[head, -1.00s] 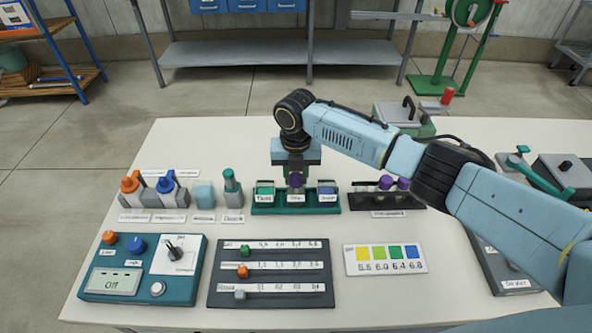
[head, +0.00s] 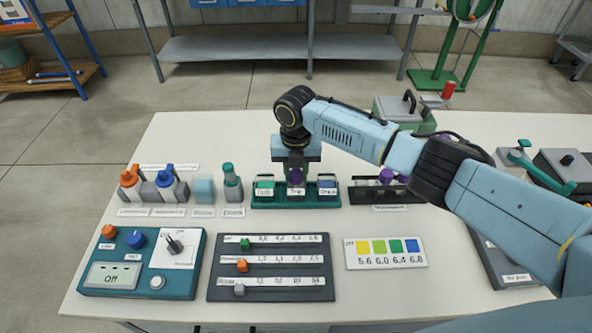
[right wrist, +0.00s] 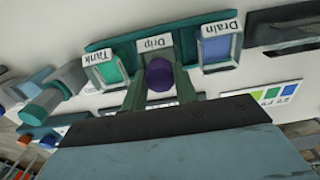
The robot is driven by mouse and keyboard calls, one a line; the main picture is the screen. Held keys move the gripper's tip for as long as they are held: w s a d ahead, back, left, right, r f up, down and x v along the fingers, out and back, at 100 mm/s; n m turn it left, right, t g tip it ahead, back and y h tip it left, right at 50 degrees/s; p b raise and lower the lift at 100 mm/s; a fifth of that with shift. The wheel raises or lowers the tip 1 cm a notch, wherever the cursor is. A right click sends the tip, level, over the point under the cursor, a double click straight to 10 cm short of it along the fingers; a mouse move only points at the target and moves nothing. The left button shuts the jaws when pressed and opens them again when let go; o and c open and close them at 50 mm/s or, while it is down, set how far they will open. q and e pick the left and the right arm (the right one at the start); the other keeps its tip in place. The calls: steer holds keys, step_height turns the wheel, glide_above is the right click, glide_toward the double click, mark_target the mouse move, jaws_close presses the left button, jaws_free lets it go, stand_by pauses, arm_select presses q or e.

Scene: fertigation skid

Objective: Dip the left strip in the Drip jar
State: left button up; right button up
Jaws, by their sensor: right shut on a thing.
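The jar holder (head: 296,206) is a teal tray with the Tank jar (head: 264,184), the Drip jar (head: 296,192) and the Drain jar (head: 327,183). My right gripper (head: 296,169) is above the Drip jar, shut on a purple-topped strip (head: 296,178). In the right wrist view the purple top (right wrist: 159,75) sits between the fingers, in front of the Drip label (right wrist: 153,43). The strip's lower end is hidden, so I cannot tell how deep it is. Another purple-topped strip (head: 387,175) stands in the black strip rack (head: 372,196). My left gripper is out of view.
Orange and blue bottles (head: 165,182) stand left of the jars. In front are the teal control box (head: 140,285), the slider panel (head: 269,290) and the colour chart (head: 386,262). My right arm covers part of the rack. Bare table lies between these groups.

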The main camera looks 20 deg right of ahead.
steer(key=shift+r, duration=0.1)
stand_by(0.5)
step_height(320, 180, up, 8)
steer(key=p, duration=0.8)
steer(key=shift+r, duration=0.2)
stand_by(0.7)
